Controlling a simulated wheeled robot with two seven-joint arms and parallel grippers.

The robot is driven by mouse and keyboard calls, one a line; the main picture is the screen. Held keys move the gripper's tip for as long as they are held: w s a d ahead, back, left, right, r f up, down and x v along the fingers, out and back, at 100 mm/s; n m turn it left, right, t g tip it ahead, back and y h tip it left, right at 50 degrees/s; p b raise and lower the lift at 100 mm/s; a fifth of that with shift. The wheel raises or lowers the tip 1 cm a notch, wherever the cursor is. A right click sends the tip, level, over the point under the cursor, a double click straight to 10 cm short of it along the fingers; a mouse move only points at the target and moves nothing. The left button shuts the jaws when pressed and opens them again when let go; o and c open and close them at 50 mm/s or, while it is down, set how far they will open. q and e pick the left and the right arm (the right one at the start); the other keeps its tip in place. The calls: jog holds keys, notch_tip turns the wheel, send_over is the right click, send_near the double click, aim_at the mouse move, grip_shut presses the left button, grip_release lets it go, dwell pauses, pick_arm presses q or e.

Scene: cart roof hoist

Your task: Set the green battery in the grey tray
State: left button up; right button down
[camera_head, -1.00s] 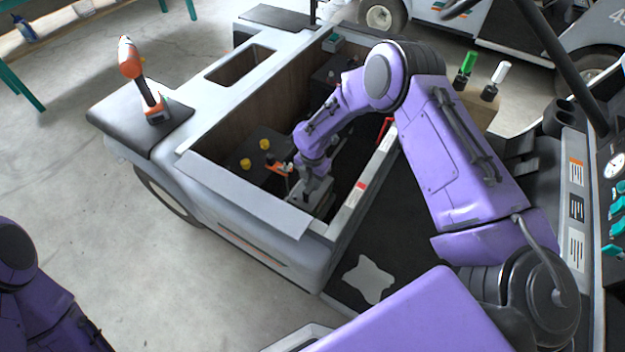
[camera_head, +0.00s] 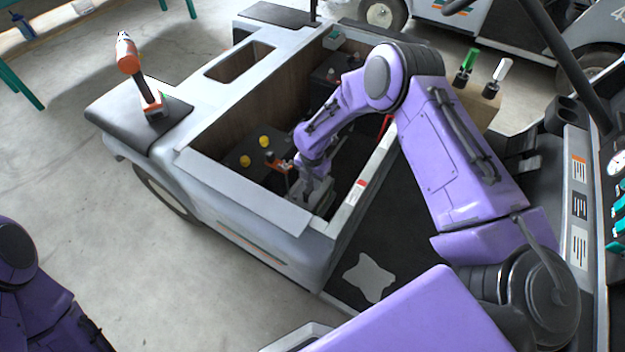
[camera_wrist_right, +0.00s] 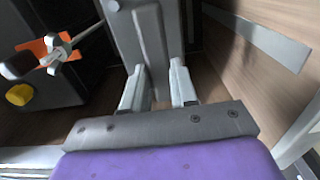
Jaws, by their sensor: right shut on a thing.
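My right gripper (camera_head: 316,192) reaches down into the cart's open well, near its front right corner. In the right wrist view its two fingers (camera_wrist_right: 158,90) are shut on a grey upright bar (camera_wrist_right: 145,40). I cannot tell what the bar belongs to. No battery that is clearly green shows. A small block with a teal-green top (camera_head: 333,42) sits at the well's far end, too small to identify. I cannot make out a grey tray for certain. My left arm shows at the lower left, its gripper out of view.
A dark battery with yellow caps (camera_head: 264,142) stands in the well, left of my right gripper. An orange-and-black clamp (camera_wrist_right: 45,52) lies close by. An orange drill (camera_head: 130,60) stands on the black pad at the left.

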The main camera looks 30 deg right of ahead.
jog(key=shift+w+f+b, duration=0.1)
jog(key=shift+f+b, duration=0.4)
jog(key=shift+f, duration=0.15)
jog(key=c, duration=0.8)
grip_release()
jog(key=shift+o, duration=0.6)
jog(key=shift+s+f, duration=0.1)
jog(key=shift+s, duration=0.1)
notch_tip(320, 180, up, 8)
jog(key=p, duration=0.6)
jog(key=shift+p, duration=0.4)
